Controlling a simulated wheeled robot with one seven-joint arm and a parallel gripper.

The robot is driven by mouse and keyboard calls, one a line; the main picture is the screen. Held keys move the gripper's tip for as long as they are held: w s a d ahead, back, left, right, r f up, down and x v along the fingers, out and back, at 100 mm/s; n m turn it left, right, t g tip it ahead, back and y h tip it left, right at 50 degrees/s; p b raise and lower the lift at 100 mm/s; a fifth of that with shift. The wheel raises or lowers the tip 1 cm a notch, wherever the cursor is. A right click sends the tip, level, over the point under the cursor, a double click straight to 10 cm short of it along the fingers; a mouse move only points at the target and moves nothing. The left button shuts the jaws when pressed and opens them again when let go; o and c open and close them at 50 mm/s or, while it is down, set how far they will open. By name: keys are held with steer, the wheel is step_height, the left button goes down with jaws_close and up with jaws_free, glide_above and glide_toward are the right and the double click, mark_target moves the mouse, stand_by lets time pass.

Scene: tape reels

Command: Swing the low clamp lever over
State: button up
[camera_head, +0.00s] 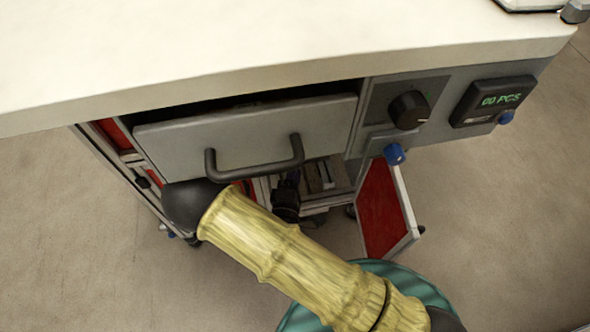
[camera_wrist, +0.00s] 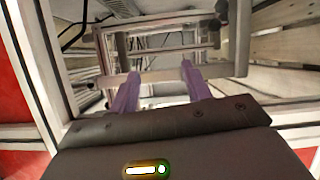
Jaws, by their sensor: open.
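My gripper (camera_wrist: 160,72) shows in the wrist view with two purple fingers, apart and with nothing held between them. It points into the lower frame of the bench. A pale horizontal bar (camera_wrist: 160,76) crosses just beyond the fingertips; I cannot tell whether they touch it. A dark upright (camera_wrist: 242,40) stands to the right of the fingers, with a small dark piece (camera_wrist: 222,9) near its top. I cannot make out for certain which part is the low clamp lever.
The bench top (camera_head: 250,35) overhangs a grey drawer (camera_head: 240,130) with a dark handle (camera_head: 254,158). A black dial (camera_head: 409,110), a counter display (camera_head: 493,101) and a blue knob (camera_head: 394,153) are at right. A red panel (camera_head: 383,210) stands below. Frame rails crowd the fingers.

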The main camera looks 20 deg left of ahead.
steer(key=shift+p, duration=0.35)
steer(key=shift+w, duration=0.15)
steer(key=c, duration=0.7)
steer(key=shift+w+a+f+b, duration=0.1)
steer(key=shift+w+b, duration=0.2)
steer(key=c, duration=0.3)
steer(key=w+m+y, duration=0.1)
steer(key=w+f+m+g+y+b, duration=0.1)
steer(key=w, duration=0.1)
steer(key=w+m+y+b, duration=0.1)
steer(key=w+m, duration=0.1)
steer(key=shift+w+a+f+g, duration=0.15)
steer(key=shift+a+f+g, duration=0.1)
steer(key=shift+a+g, duration=0.15)
jaws_close()
steer(key=shift+w+d+f+m+g+y+b, duration=0.4)
steer(key=shift+w+m+g+y+b, duration=0.2)
steer(key=shift+w+m, duration=0.35)
steer(key=shift+w+d+f+m+g+y+b, duration=0.4)
steer(key=shift+w+m+g, duration=0.3)
steer(key=shift+m, duration=0.5)
steer(key=shift+w+d+f+m+g+y+b, duration=0.3)
steer(key=shift+w+f+m+g+y+b, duration=0.25)
steer(key=shift+w+m, duration=0.4)
steer(key=shift+s+r, duration=0.1)
steer(key=shift+s, duration=0.05)
